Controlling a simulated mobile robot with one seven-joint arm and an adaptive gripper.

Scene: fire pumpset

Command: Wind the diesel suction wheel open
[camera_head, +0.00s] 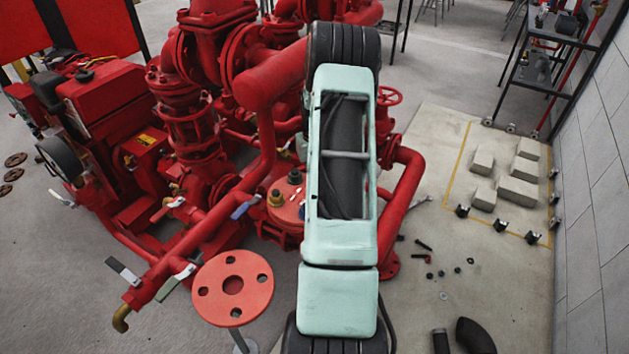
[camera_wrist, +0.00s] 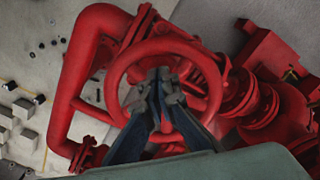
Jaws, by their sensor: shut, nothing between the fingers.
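A red handwheel (camera_wrist: 116,80) with a round rim and spokes fills the middle of the wrist view. My gripper (camera_wrist: 162,86) is shut and empty, with its dark fingertips together in front of the wheel's middle, inside the rim's outline. The fingers cross the near part of the rim in the picture; I cannot tell whether they touch a spoke or the rim. In the head view my arm hides the gripper. A small red handwheel (camera_head: 389,96) shows just right of my arm there; I cannot tell if it is the same wheel.
A thick red pipe (camera_wrist: 72,92) bends left of the wheel, and red flanged pipework (camera_wrist: 254,105) stands to its right. In the head view, a red flange plate (camera_head: 233,287) stands at the front. Loose bolts (camera_head: 424,245) and pale blocks (camera_head: 517,192) lie on the floor at right.

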